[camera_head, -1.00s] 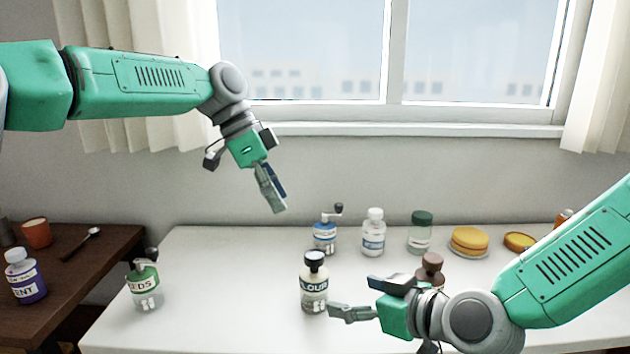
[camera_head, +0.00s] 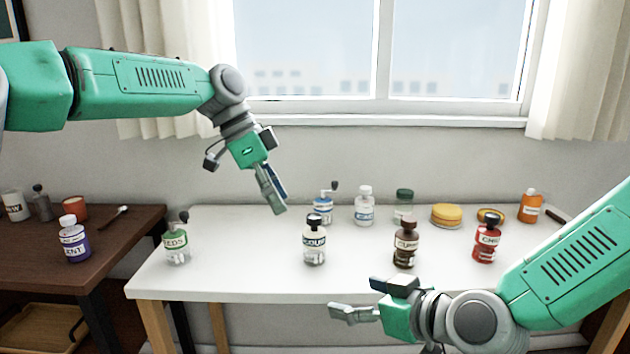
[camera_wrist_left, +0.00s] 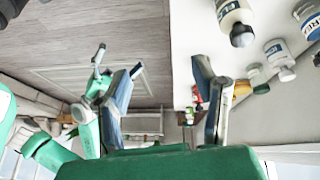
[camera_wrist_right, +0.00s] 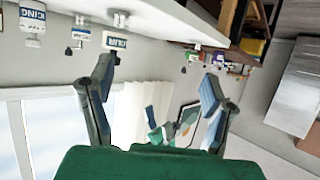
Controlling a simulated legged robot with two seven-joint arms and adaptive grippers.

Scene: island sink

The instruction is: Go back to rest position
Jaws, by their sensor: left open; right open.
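My left gripper (camera_head: 272,188) hangs pointing down above the back of the white table (camera_head: 260,284). It is empty, and its parted fingers show in the left wrist view (camera_wrist_left: 165,100). My right gripper (camera_head: 366,298) points left in front of the table's front edge. It is empty, with its fingers spread in the right wrist view (camera_wrist_right: 157,95). Neither gripper touches a jar. My right arm covers the table's right front corner in the head view.
The flour jar (camera_head: 314,243), brown jar (camera_head: 405,245), red jar (camera_head: 487,243) and seeds jar (camera_head: 176,243) stand along the table. More containers, including a blue-labelled grinder (camera_head: 323,207), stand behind. A dark side table (camera_head: 110,245) is at left, holding a purple jar (camera_head: 75,243).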

